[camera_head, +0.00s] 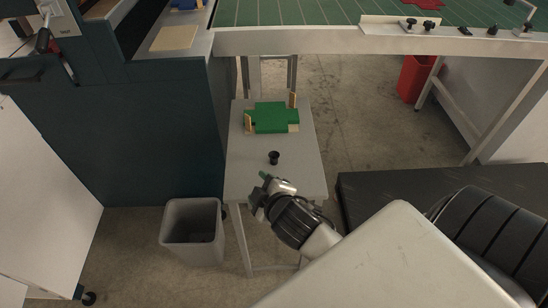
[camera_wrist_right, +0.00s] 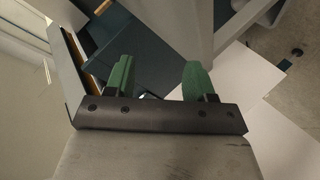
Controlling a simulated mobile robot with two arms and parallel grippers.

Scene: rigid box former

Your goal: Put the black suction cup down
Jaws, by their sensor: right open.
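The black suction cup (camera_head: 274,157) stands on the small grey table (camera_head: 240,175), near its middle and in front of the green piece (camera_head: 272,117). My right gripper (camera_head: 260,192) is over the table's front part, nearer to me than the cup and apart from it. In the right wrist view its two green-tipped fingers (camera_wrist_right: 158,82) are spread, with nothing held between them. The suction cup cannot be made out in that wrist view. My left gripper is not in view.
Small orange-tan upright parts (camera_head: 248,122) stand beside the green piece. A grey bin (camera_head: 192,225) is on the floor left of the table, by a dark cabinet (camera_head: 170,140). A green-topped bench (camera_head: 300,40) is behind. A black platform (camera_head: 390,190) lies to the right.

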